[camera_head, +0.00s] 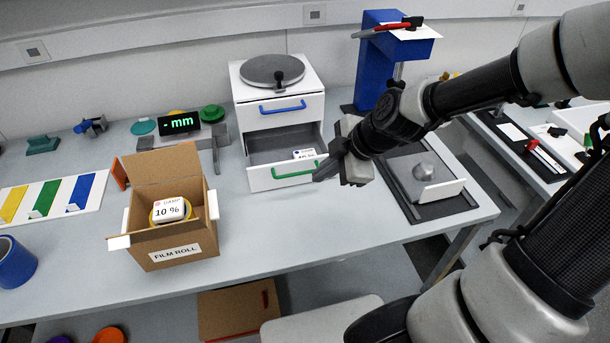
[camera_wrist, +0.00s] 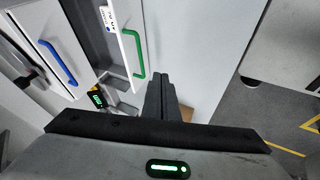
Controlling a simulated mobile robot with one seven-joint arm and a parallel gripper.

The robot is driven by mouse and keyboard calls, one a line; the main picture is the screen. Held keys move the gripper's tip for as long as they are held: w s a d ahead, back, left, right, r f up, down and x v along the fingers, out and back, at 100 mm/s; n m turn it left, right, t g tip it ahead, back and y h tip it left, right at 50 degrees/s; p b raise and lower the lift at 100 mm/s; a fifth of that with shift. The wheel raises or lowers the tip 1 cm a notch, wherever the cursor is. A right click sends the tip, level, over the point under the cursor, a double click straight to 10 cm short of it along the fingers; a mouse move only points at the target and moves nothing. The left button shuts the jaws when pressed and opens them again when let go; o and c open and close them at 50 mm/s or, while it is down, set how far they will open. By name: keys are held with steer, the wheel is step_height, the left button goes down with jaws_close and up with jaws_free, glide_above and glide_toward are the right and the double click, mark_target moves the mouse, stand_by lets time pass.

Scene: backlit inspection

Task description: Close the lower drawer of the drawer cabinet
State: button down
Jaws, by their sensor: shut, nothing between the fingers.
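The white drawer cabinet (camera_head: 277,97) stands on the table with a grey round plate on top. Its upper drawer with the blue handle (camera_head: 282,107) is shut. Its lower drawer (camera_head: 258,180) with the green handle (camera_head: 296,170) is pulled out, and a small white labelled item (camera_head: 305,154) lies inside. My gripper (camera_head: 322,172) is shut and empty, close to the right end of the drawer front. In the wrist view, the shut fingers (camera_wrist: 160,95) are near the green handle (camera_wrist: 134,54); I cannot tell whether they touch the drawer front.
A blue stand (camera_head: 378,65) is behind my arm, and a dark plate with a metal block (camera_head: 424,172) lies to the right. The table in front of the drawer is clear.

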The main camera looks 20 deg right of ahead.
steer(key=w+a+f+b, duration=0.2)
steer(key=w+f+b, duration=0.1)
steer(key=w+f, duration=0.3)
steer(key=shift+w+b, duration=0.35)
steer(key=w+b, duration=0.1)
steer(key=w, duration=1.4)
steer(key=shift+w, duration=0.4)
steer(key=shift+r, duration=0.15)
steer(key=shift+a, duration=0.1)
